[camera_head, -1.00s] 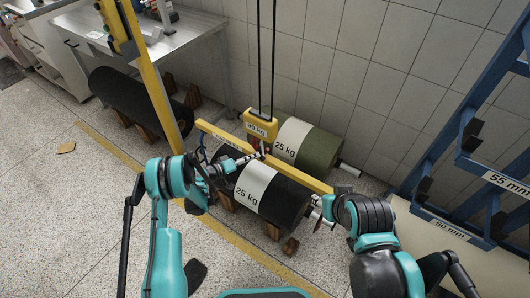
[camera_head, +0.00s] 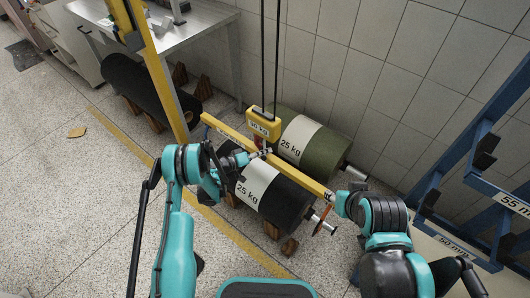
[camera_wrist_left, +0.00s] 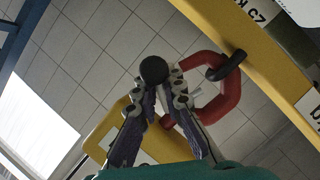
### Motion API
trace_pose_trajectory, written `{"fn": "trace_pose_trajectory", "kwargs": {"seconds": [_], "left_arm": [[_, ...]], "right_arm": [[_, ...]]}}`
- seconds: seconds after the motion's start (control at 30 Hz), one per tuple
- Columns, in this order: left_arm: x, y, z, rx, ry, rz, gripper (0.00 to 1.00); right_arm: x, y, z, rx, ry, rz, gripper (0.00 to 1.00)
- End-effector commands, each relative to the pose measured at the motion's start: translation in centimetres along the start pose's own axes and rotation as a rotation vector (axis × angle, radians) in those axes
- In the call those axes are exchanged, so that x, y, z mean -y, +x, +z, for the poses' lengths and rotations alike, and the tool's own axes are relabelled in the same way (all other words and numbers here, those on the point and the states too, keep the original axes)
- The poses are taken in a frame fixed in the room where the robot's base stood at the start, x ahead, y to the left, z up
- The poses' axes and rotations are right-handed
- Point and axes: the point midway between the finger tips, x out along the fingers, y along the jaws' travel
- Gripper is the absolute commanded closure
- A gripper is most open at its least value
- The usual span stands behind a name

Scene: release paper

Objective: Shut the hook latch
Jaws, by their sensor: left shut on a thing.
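The red hook (camera_wrist_left: 232,92) shows in the left wrist view, curving through a black eye (camera_wrist_left: 226,66) on the yellow beam (camera_wrist_left: 250,55). My left gripper (camera_wrist_left: 154,92) is beside the hook, its fingers closed around a part with a round black knob (camera_wrist_left: 153,70); I cannot tell whether this is the latch. In the head view my left gripper (camera_head: 262,153) is at the beam's middle, under the yellow hoist block (camera_head: 264,125), and hides most of the hook. My right gripper (camera_head: 334,197) is at the beam's right end; its fingers are too small to read.
A black roll (camera_head: 270,194) and a green roll (camera_head: 312,142), both labelled 25 kg, lie by the beam. Another dark roll (camera_head: 140,88) lies under the bench (camera_head: 195,25). A blue rack (camera_head: 460,165) stands at right. The floor at left is mostly clear.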

Motion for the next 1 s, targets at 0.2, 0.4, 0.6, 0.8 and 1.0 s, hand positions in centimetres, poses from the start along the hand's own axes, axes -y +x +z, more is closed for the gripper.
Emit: {"fn": "trace_pose_trajectory", "kwargs": {"seconds": [0.2,0.4,0.6,0.8,1.0], "left_arm": [[-0.7,0.0,0.1,0.000,-0.160,0.068,1.00],[-1.5,0.0,-0.1,0.000,-0.332,0.141,1.00],[-1.6,0.0,-0.1,0.001,-0.345,0.146,1.00],[-1.6,0.0,-0.1,0.001,-0.343,0.146,0.69],[-1.6,-0.1,-0.1,0.000,-0.342,0.146,0.69]], "right_arm": [[0.0,0.0,0.0,0.000,0.000,0.000,0.60],[0.0,0.0,0.0,0.000,0.000,0.000,0.60],[0.0,0.0,0.0,0.000,0.000,0.000,0.60],[0.0,0.0,0.0,0.000,0.000,0.000,0.60],[0.0,0.0,0.0,0.000,0.000,0.000,0.60]]}}
